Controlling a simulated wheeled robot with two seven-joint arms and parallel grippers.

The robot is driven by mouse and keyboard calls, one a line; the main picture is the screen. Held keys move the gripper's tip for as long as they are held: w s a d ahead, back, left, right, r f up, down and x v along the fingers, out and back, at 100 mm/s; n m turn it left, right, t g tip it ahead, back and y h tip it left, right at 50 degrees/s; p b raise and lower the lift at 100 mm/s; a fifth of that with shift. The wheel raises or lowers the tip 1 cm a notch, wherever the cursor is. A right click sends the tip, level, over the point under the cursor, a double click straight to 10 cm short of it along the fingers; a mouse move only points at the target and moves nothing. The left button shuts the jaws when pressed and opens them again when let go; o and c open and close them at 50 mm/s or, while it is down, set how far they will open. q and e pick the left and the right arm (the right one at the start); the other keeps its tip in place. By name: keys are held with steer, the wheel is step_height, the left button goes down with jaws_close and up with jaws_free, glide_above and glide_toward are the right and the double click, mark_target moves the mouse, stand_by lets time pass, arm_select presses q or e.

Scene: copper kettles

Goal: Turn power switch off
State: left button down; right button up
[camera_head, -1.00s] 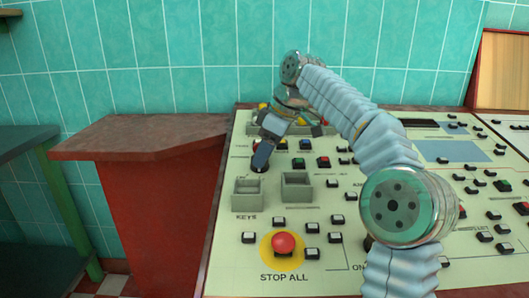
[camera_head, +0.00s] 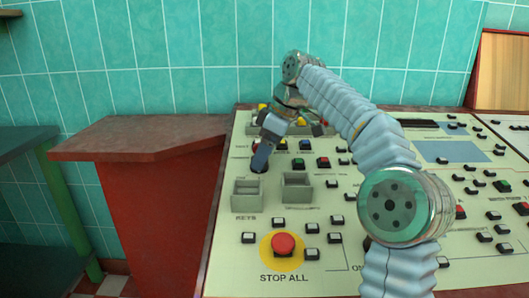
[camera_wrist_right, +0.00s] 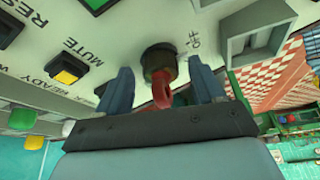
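The power switch shows in the right wrist view as a red handle (camera_wrist_right: 161,90) on a dark round base (camera_wrist_right: 159,62), set in the pale panel with an "OFF" label beside it. My right gripper (camera_wrist_right: 162,88) is open, with one blue-grey finger on each side of the red handle. Gaps show between the fingers and the handle. In the head view my right gripper (camera_head: 260,163) is over the left part of the control panel (camera_head: 222,262) and mostly hides the switch. My left gripper is in neither view.
A red stop button (camera_head: 283,243) on a yellow disc sits near the panel's front. Two grey open boxes (camera_head: 247,194) stand just in front of my gripper. A brown-topped red cabinet (camera_head: 135,140) is to the left. Tiled wall is behind.

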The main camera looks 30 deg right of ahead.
steer(key=v, duration=0.4)
steer(key=shift+r, duration=0.25)
steer(key=s+d, duration=0.4)
steer(key=s+d+b, duration=0.1)
steer(key=s+d, duration=0.3)
steer(key=s, duration=0.1)
steer(key=shift+d+r+b, duration=0.2)
steer(key=shift+b, duration=0.1)
